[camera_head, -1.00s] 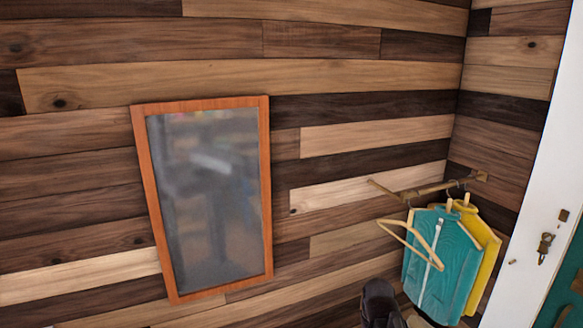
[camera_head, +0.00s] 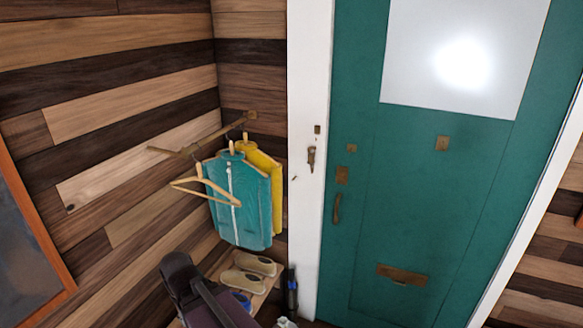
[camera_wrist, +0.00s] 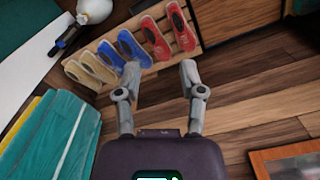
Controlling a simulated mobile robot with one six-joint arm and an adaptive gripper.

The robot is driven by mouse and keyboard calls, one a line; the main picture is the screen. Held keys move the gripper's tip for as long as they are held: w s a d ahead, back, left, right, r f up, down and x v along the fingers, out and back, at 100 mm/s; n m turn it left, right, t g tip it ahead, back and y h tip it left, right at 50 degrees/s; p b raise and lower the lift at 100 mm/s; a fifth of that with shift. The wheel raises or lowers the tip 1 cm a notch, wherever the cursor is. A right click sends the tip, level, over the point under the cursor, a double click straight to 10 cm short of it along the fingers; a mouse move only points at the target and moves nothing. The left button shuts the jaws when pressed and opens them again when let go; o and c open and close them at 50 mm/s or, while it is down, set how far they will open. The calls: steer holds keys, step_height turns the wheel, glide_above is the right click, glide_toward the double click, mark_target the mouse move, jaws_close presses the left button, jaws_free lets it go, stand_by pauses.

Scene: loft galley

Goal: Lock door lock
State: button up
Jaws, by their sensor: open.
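The teal door (camera_head: 400,200) stands in its white frame at the right of the head view and looks closed. Near its left edge are a small brass fitting (camera_head: 351,147), a brass plate (camera_head: 342,174) and a brass pull handle (camera_head: 336,208). A brass latch-like piece (camera_head: 311,157) sits on the white frame beside them. I cannot tell which of these is the lock or how it is set.
Teal and yellow garments (camera_head: 238,200) hang on a wall rail left of the door. A shoe rack (camera_wrist: 205,28) with several shoes stands below. A framed panel (camera_head: 30,240) hangs on the wooden wall at left.

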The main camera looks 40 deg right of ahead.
steer(key=w+d+f+m+t+h+b, duration=0.1)
steer(key=w+d+h, duration=0.15)
steer(key=d, duration=0.45)
steer(key=w+d+f+m+t+h+b, duration=0.1)
steer(key=w+d+b, duration=0.1)
steer(key=w+d, duration=0.35)
steer(key=n+t+h+b, duration=0.45)
steer(key=h+b, duration=0.45)
steer(key=h, duration=0.4)
glide_toward(341, 176)
steer(key=shift+m+t, duration=0.35)
steer(key=shift+t, duration=0.1)
steer(key=v, duration=0.4)
steer(key=shift+s+d+f, duration=0.1)
steer(key=shift+s+f, duration=0.1)
steer(key=shift+f, duration=0.2)
steer(key=shift+d, duration=0.1)
steer(key=x, duration=1.3)
steer(key=shift+w+d, duration=0.15)
steer(key=shift+d, duration=0.1)
jaws_close()
